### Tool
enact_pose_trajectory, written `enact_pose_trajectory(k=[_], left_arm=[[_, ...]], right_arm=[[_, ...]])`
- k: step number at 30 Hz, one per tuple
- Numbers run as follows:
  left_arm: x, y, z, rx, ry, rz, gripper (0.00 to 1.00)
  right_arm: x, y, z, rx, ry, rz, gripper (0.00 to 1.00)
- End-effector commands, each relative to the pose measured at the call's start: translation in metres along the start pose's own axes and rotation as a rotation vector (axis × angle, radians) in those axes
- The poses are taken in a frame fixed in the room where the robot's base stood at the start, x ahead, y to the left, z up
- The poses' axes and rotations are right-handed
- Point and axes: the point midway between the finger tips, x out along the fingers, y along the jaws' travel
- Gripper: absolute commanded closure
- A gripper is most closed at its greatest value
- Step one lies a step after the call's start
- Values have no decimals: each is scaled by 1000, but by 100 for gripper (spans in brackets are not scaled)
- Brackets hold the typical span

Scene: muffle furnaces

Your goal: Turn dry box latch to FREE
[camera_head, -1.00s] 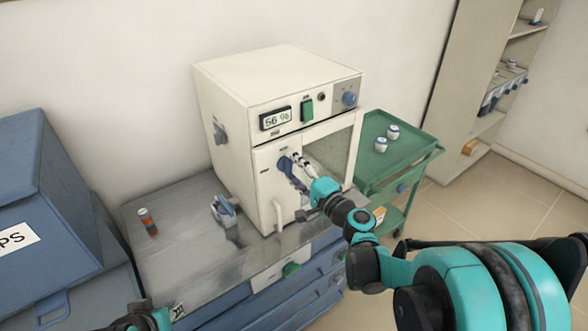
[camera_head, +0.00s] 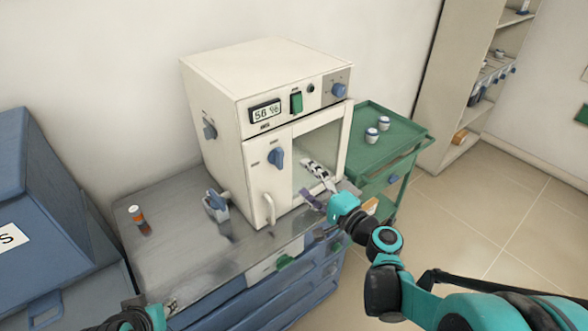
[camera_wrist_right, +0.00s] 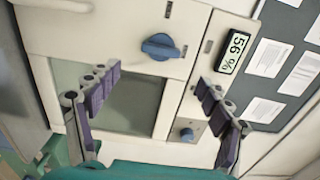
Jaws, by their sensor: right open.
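The white dry box (camera_head: 215,105) stands on the metal bench top. Its blue latch (camera_head: 276,158) is on the front panel, above the door handle (camera_head: 268,208), with its grip roughly upright in the head view. The latch (camera_wrist_right: 162,47) also shows whole in the right wrist view, nothing touching it. Its small label cannot be read. My right gripper (camera_head: 314,184) is open and empty, in front of the box window, right of and below the latch. Its spread fingers (camera_wrist_right: 156,80) frame the box front in the wrist view. My left gripper (camera_head: 128,319) shows only partly at the bottom edge.
The box has a 56 % display (camera_head: 265,111), a green switch (camera_head: 296,102) and a blue knob (camera_head: 339,90). An orange-capped bottle (camera_head: 136,215) and a blue-grey object (camera_head: 216,206) stand on the bench (camera_head: 180,250). A green cart (camera_head: 400,142) holds two jars.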

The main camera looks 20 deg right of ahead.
Motion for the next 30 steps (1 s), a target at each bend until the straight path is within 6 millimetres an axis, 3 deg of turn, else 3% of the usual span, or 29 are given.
enact_pose_trajectory(k=[3, 7, 30], left_arm=[[0, 0, 0, 0, 0, 0, 67], [0, 0, 0, 0, 0, 0, 67], [0, 0, 0, 0, 0, 0, 67]], right_arm=[[-17, 0, -1, 0, 3, 0, 21], [-25, 0, 0, 0, 1, 0, 21], [-25, 3, 6, -21, -14, 24, 21]])
